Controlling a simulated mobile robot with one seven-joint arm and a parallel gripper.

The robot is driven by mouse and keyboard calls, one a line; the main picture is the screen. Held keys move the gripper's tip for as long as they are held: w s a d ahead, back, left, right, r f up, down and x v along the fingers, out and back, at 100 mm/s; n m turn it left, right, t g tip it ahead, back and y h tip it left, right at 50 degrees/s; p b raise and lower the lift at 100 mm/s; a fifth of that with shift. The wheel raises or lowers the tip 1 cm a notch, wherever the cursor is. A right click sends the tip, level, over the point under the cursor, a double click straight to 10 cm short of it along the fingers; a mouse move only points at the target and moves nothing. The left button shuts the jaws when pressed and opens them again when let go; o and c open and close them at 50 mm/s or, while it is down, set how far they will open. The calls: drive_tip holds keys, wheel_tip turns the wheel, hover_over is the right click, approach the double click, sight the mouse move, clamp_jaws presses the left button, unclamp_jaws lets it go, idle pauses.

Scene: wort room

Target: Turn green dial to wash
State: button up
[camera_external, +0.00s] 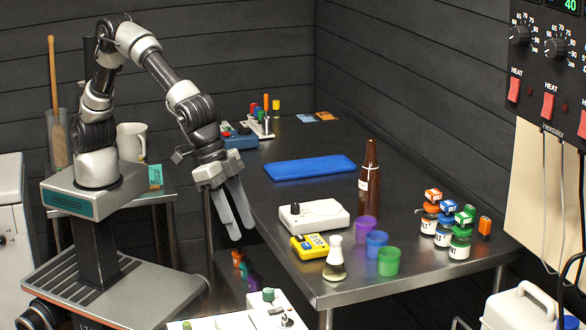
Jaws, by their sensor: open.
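A small green dial (268,295) sits on top of a white unit (292,304) at the bottom edge of the view. The unit is partly cut off by the frame, and no wash marking is legible. My gripper (240,222) is open and empty, its two fingers pointing down beside the near left edge of the steel table. It hangs above and to the left of the green dial, apart from it.
The steel table (345,292) holds a white device (314,215), a yellow meter (309,246), a flask (335,262), colored cups, a brown bottle (369,185) and several labeled jars. A blue mat (310,168) lies behind. Bottles (240,262) stand below the table edge.

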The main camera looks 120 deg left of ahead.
sight(268, 289)
drive_tip(key=x, duration=1.6)
drive_tip(key=shift+s+b, duration=0.1)
drive_tip(key=shift+b, duration=0.25)
clamp_jaws()
